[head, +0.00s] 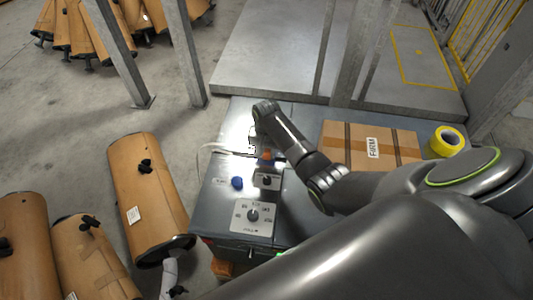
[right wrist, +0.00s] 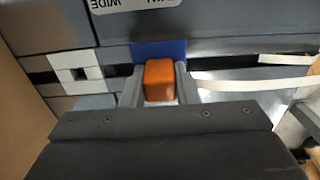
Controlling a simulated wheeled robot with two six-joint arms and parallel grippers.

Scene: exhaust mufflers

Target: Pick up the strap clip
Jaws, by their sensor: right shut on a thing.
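My right gripper (head: 260,148) reaches down over the grey machine top in the head view, where it is small and partly hidden by my arm. In the right wrist view, its two grey fingers (right wrist: 159,84) are shut on an orange block-shaped piece, which I take for the strap clip (right wrist: 159,80). An orange spot at the gripper, likely the same clip, shows in the head view (head: 266,155). A blue patch lies just behind the clip. I cannot tell whether the clip touches the surface. My left gripper is not in view.
A control panel with a knob (head: 253,216) and a blue button (head: 237,183) lie near the gripper. A cardboard box (head: 370,146) and yellow tape roll (head: 447,141) are to the right. A white strap (right wrist: 255,85) runs right of the clip.

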